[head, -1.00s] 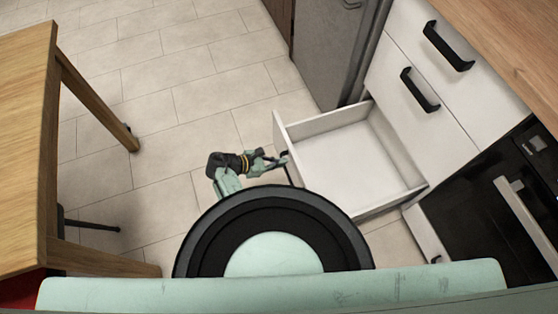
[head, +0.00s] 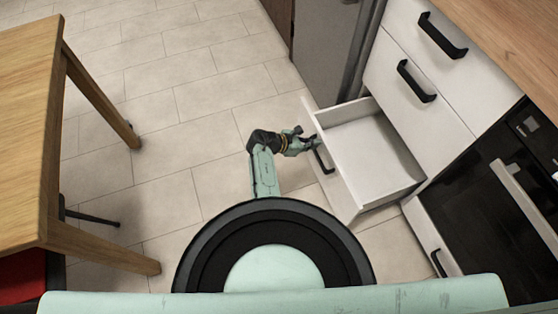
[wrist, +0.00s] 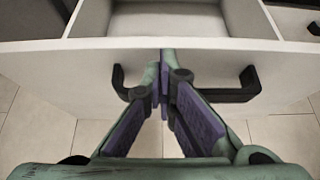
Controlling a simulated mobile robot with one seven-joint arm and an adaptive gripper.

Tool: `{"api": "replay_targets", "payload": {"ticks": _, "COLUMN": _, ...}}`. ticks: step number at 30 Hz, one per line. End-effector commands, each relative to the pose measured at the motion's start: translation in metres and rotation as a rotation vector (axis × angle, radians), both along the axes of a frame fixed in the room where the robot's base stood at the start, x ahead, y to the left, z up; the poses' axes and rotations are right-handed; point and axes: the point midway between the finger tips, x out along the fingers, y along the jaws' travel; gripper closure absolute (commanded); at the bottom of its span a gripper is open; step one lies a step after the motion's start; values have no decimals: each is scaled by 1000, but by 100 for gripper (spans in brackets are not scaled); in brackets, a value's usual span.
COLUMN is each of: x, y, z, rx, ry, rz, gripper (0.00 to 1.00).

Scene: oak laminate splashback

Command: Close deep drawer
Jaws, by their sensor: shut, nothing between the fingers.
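The deep drawer (head: 372,150) is white and empty, and stands partly pulled out at the bottom of the cabinet at right in the head view. Its front panel (wrist: 225,67) spans the wrist view, with a black bar handle (wrist: 240,88) partly hidden behind my fingers. The handle also shows in the head view (head: 323,158). My gripper (head: 307,143) is at the outer side of the drawer front, near the handle. In the wrist view my gripper (wrist: 164,85) is shut and empty, its fingertips close to the front panel. I cannot tell whether they touch it.
Closed white drawers (head: 405,65) with black handles are above. A black oven (head: 490,195) is right of the drawer, and a grey appliance (head: 325,45) is beyond it. A wooden table (head: 30,110) stands at left. Tiled floor (head: 190,150) between is clear.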

Motion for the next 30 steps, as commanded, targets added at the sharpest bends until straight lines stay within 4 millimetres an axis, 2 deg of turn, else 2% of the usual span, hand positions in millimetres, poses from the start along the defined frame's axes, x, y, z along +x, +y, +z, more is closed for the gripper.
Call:
{"api": "replay_targets", "payload": {"ticks": 1, "x": 6, "y": -20, "z": -1, "rx": 1, "ry": -2, "rz": -9, "gripper": 100}}
{"api": "replay_targets", "payload": {"ticks": 6, "x": 25, "y": -78, "z": -2, "rx": 1, "ry": -2, "rz": -6, "gripper": 100}}
{"api": "replay_targets", "payload": {"ticks": 15, "x": 55, "y": -171, "z": -5, "rx": 0, "ry": -3, "rz": -4, "gripper": 100}}
{"api": "replay_targets", "payload": {"ticks": 21, "x": 70, "y": -213, "z": -4, "rx": 1, "ry": -2, "rz": -2, "gripper": 100}}
{"api": "replay_targets", "payload": {"ticks": 24, "x": 74, "y": -228, "z": -3, "rx": 0, "ry": -1, "rz": 0, "gripper": 100}}
{"api": "replay_targets", "payload": {"ticks": 30, "x": 79, "y": -242, "z": -1, "rx": 1, "ry": 0, "rz": 1, "gripper": 100}}
